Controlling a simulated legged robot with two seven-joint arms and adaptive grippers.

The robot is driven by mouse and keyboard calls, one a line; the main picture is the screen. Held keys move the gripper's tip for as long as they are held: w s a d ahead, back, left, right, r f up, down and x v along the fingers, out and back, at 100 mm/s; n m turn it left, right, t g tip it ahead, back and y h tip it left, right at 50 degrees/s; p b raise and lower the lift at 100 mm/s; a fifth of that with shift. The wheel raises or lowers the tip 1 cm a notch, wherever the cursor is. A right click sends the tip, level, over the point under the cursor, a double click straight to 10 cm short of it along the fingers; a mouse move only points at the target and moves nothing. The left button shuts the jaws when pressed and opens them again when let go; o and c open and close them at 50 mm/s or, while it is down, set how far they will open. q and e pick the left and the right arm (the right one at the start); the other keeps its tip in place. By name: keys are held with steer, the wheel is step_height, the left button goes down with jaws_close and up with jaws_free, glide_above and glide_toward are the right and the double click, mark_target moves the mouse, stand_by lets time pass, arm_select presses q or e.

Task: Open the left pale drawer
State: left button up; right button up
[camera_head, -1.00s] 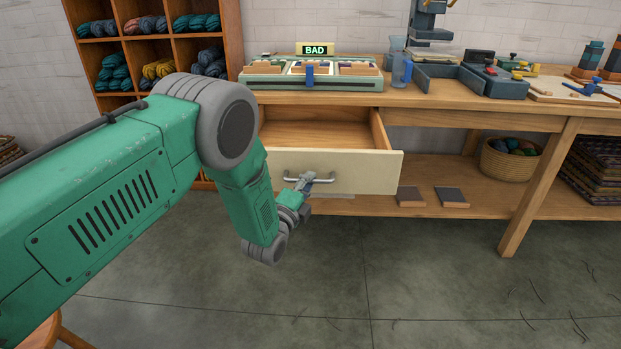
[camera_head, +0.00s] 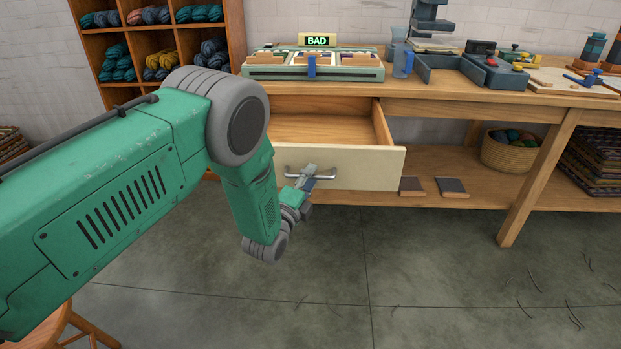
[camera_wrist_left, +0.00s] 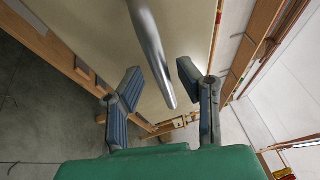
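The pale drawer (camera_head: 355,170) under the bench stands pulled out, with its wooden inside (camera_head: 320,128) showing empty where visible. Its curved metal handle (camera_head: 325,177) is on the front panel. My left gripper (camera_head: 306,174) is at the left part of the handle. In the left wrist view, the handle (camera_wrist_left: 154,58) runs between the two spread fingers of my left gripper (camera_wrist_left: 160,72), with a gap visible on each side. The pale drawer front (camera_wrist_left: 95,35) lies beyond. My right gripper is not in view.
The bench top (camera_head: 440,101) carries a sorting tray (camera_head: 270,72) with a BAD sign (camera_head: 317,41). A wool shelf (camera_head: 236,30) stands behind left. A basket (camera_head: 510,155) and two dark-topped blocks (camera_head: 452,186) sit on the lower shelf.

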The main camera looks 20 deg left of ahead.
arm_select(q)
steer(key=shift+r, duration=0.1)
steer(key=shift+s, duration=0.2)
steer(key=s+a+f, duration=0.1)
steer(key=s+f, duration=0.1)
steer(key=s, duration=0.9)
steer(key=shift+s+a, duration=0.15)
steer(key=shift+a, duration=0.05)
steer(key=shift+f, duration=0.1)
steer(key=s+a+f+n+g+y+p, duration=0.1)
steer(key=s+a+f+n+g+p, duration=0.15)
steer(key=s+f+n+g, duration=0.35)
steer(key=s+a+f+n+g+y+p, duration=0.1)
steer(key=s+f+n+g+y+p, duration=0.15)
steer(key=s+n+g, duration=0.4)
steer(key=s+n+g+h+p, duration=0.1)
steer(key=s+n+g+p, duration=0.3)
steer(key=s, duration=1.9)
steer(key=n+g, duration=0.2)
steer(key=n, duration=0.1)
steer(key=shift+r, duration=0.2)
